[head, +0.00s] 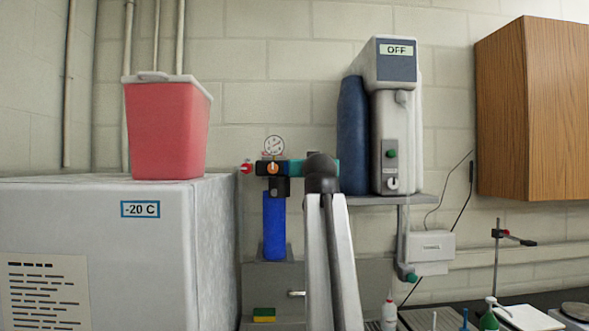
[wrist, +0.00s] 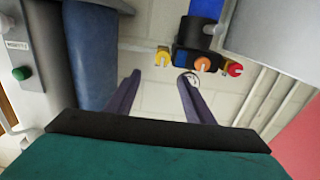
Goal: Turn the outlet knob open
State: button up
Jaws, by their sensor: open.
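In the wrist view three knobs sit on a dark valve block (wrist: 195,40): a yellow knob (wrist: 163,56), an orange knob (wrist: 202,64) and a red knob (wrist: 235,69), each with a pale mark. No label shows which one is the outlet. The head view shows the red knob (head: 246,167) at left and the orange knob (head: 273,168) in the middle; the yellow one is hidden there, with my arm in front. My gripper (wrist: 159,75) is open and empty. The yellow knob appears between and beyond its fingertips, seemingly apart from them.
A round gauge (head: 274,146) stands above the block and a blue canister (head: 274,225) hangs below. A blue cylinder (head: 354,135) and white unit marked OFF (head: 397,120) stand right on a shelf (head: 388,200). A freezer (head: 215,250) with a red bin (head: 165,130) stands left.

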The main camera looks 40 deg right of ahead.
jog(key=shift+w+a, duration=0.1)
jog(key=shift+w, duration=0.1)
jog(key=p+x, duration=0.4)
jog(key=x, duration=0.9)
jog(key=shift+w+p, duration=0.35)
jog(key=shift+p, duration=0.05)
jog(key=shift+f, duration=0.1)
jog(key=c, duration=1)
